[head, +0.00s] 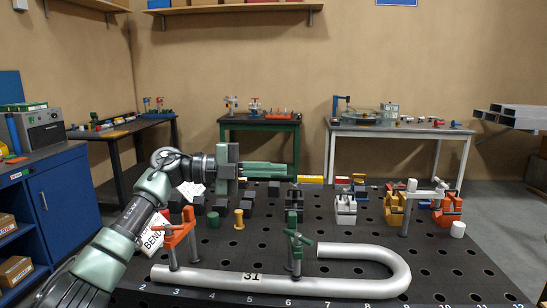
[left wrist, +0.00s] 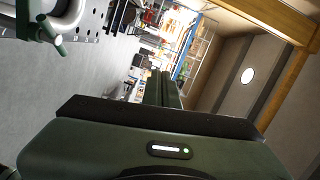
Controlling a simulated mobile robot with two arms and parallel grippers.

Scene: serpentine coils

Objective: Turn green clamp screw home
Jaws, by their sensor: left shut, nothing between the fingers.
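The green clamp (head: 294,244) stands upright on the perforated table (head: 235,262), at the long straight leg of the bent pale tube (head: 245,283). Its screw handle sticks out near the top. My left gripper (head: 292,171) reaches in from the left, above and behind the green clamp and apart from it. Its fingers point right and are shut and empty. The shut fingers also show in the left wrist view (left wrist: 164,88). There, a pale part with a greenish handle (left wrist: 50,32) shows at upper left; I cannot tell which clamp it is. My right gripper is not in view.
An orange clamp (head: 177,240) stands at the tube's left part. A pale clamp (head: 408,205) stands at the right. A yellow spool (head: 239,219), dark blocks and several coloured fixtures stand farther back. The table's front right is mostly clear.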

